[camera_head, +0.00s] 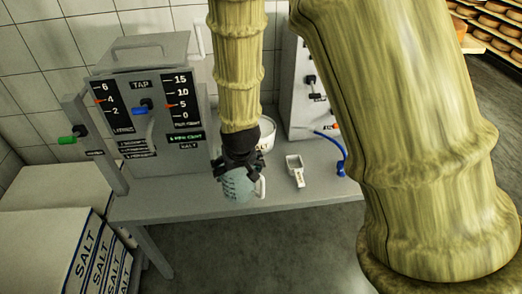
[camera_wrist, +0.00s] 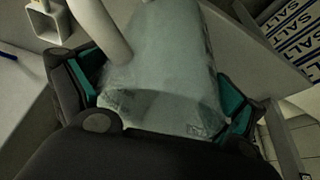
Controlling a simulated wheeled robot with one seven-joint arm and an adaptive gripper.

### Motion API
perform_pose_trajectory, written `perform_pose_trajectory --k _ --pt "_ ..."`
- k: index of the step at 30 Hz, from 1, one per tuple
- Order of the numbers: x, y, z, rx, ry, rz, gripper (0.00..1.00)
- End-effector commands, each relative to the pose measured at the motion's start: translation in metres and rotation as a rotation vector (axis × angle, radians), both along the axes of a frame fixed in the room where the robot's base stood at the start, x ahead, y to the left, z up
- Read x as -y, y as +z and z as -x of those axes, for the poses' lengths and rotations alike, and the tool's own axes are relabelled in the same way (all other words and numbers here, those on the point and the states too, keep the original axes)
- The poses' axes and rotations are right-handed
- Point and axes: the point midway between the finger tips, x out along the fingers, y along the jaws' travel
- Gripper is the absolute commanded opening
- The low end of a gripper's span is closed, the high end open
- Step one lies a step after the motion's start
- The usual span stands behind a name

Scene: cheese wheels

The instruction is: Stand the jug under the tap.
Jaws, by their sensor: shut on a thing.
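The jug (camera_head: 238,187) is pale blue and see-through, with a whitish handle (camera_head: 262,187) on its right in the head view. My gripper (camera_head: 238,165) is shut on it from above, near the front edge of the grey bench. The wrist view shows the jug (camera_wrist: 165,70) between the two finger pads, with its handle toward the upper left. I cannot tell whether the jug touches the bench. The tap unit (camera_head: 150,110), a grey box with dials marked TAP, stands left of my gripper.
A white bowl (camera_head: 266,138) is behind my gripper. A small white scoop (camera_head: 295,170) and a blue hose (camera_head: 341,158) lie to the right on the bench (camera_head: 190,205). Another grey unit (camera_head: 308,90) stands at the back. Salt boxes (camera_head: 60,208) are stacked at the left.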

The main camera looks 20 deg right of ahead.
Motion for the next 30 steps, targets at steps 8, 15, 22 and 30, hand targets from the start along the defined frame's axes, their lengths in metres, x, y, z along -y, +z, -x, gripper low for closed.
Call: perform_pose_trajectory --k 8,15,22,30 --pt "0.011 -0.002 -0.04 0.001 -0.003 -0.001 0.68" --pt "0.025 -0.007 -0.087 0.001 -0.002 -0.001 0.68" --pt "0.037 -0.011 -0.129 0.001 -0.003 -0.001 0.68" --pt "0.043 -0.014 -0.153 0.0 -0.001 0.0 0.68"
